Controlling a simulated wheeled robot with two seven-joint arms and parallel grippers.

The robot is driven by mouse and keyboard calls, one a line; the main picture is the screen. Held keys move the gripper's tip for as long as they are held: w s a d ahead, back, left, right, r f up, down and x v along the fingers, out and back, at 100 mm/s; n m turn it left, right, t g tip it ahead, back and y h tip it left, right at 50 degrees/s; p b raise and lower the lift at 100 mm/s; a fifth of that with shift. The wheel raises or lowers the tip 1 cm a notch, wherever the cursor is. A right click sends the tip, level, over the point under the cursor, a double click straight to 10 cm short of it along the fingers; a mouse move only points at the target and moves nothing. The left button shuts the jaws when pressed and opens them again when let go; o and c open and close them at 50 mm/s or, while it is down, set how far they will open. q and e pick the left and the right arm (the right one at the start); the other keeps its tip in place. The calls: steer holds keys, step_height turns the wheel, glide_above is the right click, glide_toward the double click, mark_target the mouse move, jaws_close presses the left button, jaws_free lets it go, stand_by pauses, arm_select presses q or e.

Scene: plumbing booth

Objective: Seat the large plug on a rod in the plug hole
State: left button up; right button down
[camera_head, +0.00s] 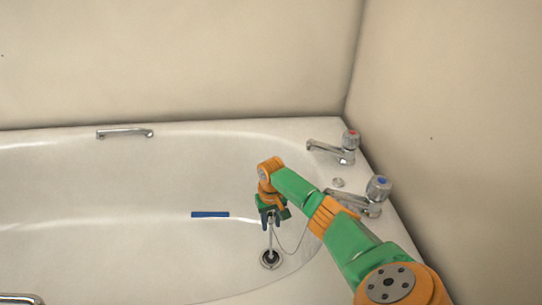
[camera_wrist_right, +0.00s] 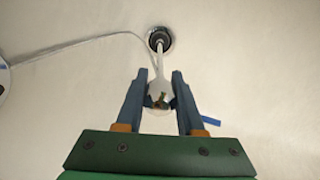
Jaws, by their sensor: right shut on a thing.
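My right gripper (camera_head: 270,222) is above the bath floor, pointing down over the plug hole (camera_head: 269,259). In the right wrist view my right gripper (camera_wrist_right: 159,88) is shut on the pale upper end of the plug's rod (camera_wrist_right: 159,66). The thin rod (camera_head: 270,240) runs down from the jaws and looks near upright. Its lower end, with the large plug (camera_wrist_right: 158,42), is at the dark ring of the plug hole (camera_wrist_right: 165,32). I cannot tell whether the plug is inside the hole or just above it. My left gripper is out of view.
A thin chain (camera_head: 299,243) hangs in a loop beside the rod. A blue strip (camera_head: 210,214) lies left of the gripper. A grab handle (camera_head: 125,132) is on the back rim. The bath's left floor is clear.

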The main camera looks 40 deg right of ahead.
steer(key=shift+f, duration=0.2)
stand_by(0.3)
steer(key=shift+c, duration=2.2)
jaws_free()
